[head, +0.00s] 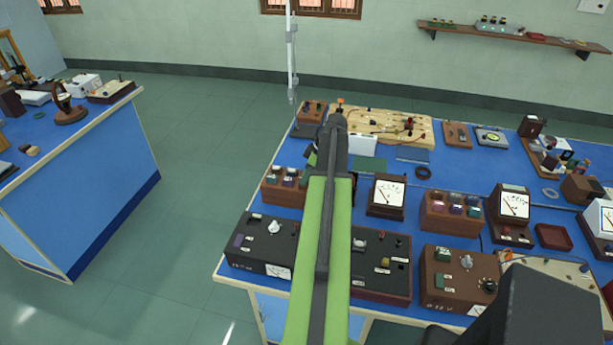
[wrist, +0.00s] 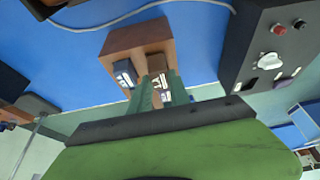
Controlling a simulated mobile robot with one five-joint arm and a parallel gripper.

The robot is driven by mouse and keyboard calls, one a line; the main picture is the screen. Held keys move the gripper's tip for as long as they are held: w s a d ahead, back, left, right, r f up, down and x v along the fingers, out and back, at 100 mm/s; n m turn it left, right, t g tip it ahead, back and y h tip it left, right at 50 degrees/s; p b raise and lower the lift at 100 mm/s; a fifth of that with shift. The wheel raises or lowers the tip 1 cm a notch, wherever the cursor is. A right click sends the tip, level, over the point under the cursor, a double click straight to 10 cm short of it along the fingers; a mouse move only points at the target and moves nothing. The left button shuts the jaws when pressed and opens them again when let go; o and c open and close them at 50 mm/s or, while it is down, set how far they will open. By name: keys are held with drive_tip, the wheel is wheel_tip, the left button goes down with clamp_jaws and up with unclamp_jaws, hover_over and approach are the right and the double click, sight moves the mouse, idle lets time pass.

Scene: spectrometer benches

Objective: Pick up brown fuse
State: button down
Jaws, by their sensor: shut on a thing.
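In the wrist view, a brown fuse (wrist: 157,64) with a pale label sits between the two green fingers of my gripper (wrist: 161,86), which is shut on it. The fuse is at the wooden fuse block (wrist: 139,36); I cannot tell whether it is seated in it or clear of it. A darker fuse (wrist: 124,73) with a white label is beside it on the block. In the head view, my arm covers most of my gripper and the fuse. A wooden fuse block (head: 270,190) with several fuses shows just left of my arm.
A black instrument box (head: 260,243) with a white knob stands near the front edge of the blue bench. A meter (head: 387,196) and another fuse block (head: 441,222) stand to the right. A vertical white rod (head: 291,55) rises at the back left.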

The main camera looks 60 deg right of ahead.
drive_tip(key=v, duration=0.1)
drive_tip(key=p+v, duration=0.2)
drive_tip(key=shift+w+a+r, duration=0.15)
drive_tip(key=shift+a+r, duration=0.1)
drive_tip(key=shift+r, duration=0.1)
drive_tip(key=s+r+p, duration=0.5)
drive_tip(key=s+p, duration=0.1)
drive_tip(key=s, duration=0.5)
drive_tip(key=shift+d+r, duration=0.15)
drive_tip(key=shift+r, duration=0.25)
drive_tip(key=shift+r, duration=0.1)
drive_tip(key=shift+r+p, duration=1.3)
drive_tip(key=shift+p, duration=0.25)
